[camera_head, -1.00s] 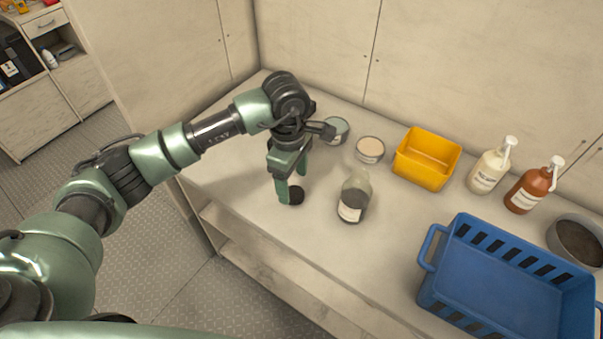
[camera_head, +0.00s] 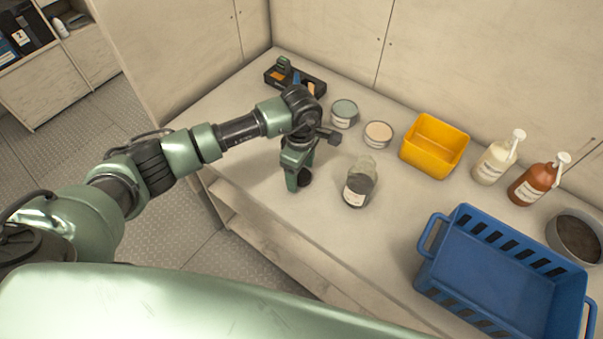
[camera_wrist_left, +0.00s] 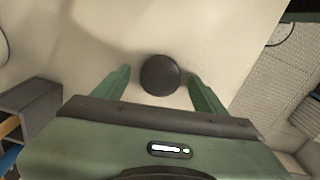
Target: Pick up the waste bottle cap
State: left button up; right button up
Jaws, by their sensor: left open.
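The waste bottle cap is a dark round disc (camera_wrist_left: 160,75) on the pale counter. In the left wrist view it lies between the two green fingers of my left gripper (camera_wrist_left: 160,88), with a gap on each side. In the head view the cap (camera_head: 305,177) shows as a dark shape beside the fingers of my left gripper (camera_head: 298,182), partly hidden by them. The gripper points down, open, close above the counter. A bottle with a dark lower part and a pale label (camera_head: 359,184) stands to the right of the gripper. My right gripper is not in view.
Two round tins (camera_head: 344,113) (camera_head: 378,134) stand behind, with a yellow bin (camera_head: 434,146) to their right. Two pump bottles (camera_head: 497,158) (camera_head: 536,184), a blue crate (camera_head: 505,270) and a grey round pan (camera_head: 576,238) fill the right. A dark tray (camera_head: 295,76) lies in the far corner.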

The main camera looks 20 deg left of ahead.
aim_at(301, 174)
pick_arm(q)
jog(key=c, duration=1.2)
jog(key=shift+c, duration=0.9)
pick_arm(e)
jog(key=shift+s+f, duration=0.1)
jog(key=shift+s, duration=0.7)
pick_arm(q)
jog(key=shift+r, duration=0.1)
